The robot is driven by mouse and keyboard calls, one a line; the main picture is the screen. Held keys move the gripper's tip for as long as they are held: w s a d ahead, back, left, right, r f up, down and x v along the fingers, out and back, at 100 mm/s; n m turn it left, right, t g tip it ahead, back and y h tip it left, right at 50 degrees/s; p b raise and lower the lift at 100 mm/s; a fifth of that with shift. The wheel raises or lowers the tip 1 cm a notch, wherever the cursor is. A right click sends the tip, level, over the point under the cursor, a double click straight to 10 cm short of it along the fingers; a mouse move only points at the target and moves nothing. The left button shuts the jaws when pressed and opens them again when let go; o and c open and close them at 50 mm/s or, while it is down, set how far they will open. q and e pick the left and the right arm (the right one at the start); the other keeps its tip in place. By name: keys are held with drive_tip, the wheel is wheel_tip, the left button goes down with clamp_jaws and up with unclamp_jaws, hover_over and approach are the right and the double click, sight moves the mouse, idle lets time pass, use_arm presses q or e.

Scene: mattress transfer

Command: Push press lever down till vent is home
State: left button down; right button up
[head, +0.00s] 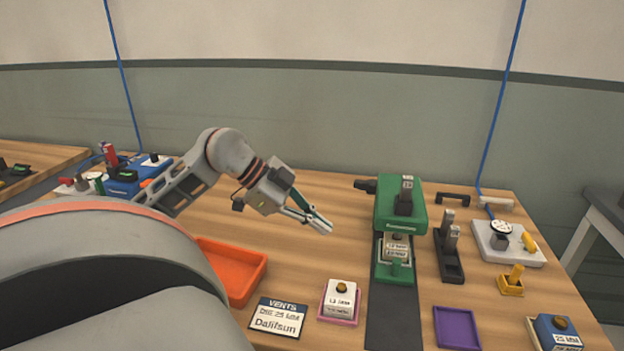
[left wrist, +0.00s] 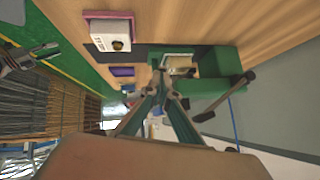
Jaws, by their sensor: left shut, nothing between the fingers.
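The green press (head: 400,207) stands on the table right of centre. Its black lever (head: 366,186) sticks out to the left at the head's height; in the left wrist view the lever (left wrist: 226,97) is a dark bar with a knob. A pale labelled block (head: 397,246) sits on the press bed under the head; I cannot tell how far the vent is seated. My left gripper (head: 321,226) is shut and empty, left of the press and apart from the lever. Its fingers meet in the left wrist view (left wrist: 166,80). A grey jaw-like part, apparently my right gripper (left wrist: 28,58), shows there too.
An orange tray (head: 233,270), a VENTS card (head: 277,317) and a pink tray (head: 338,318) with a labelled block lie in front. A purple tray (head: 457,328) and black stand (head: 449,258) are to the right. Bare wood lies between my left gripper and the press.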

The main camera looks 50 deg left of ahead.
use_arm(q)
drive_tip(key=shift+s+a+r, duration=0.2)
drive_tip(key=shift+s+r, duration=0.15)
drive_tip(key=shift+s, duration=0.25)
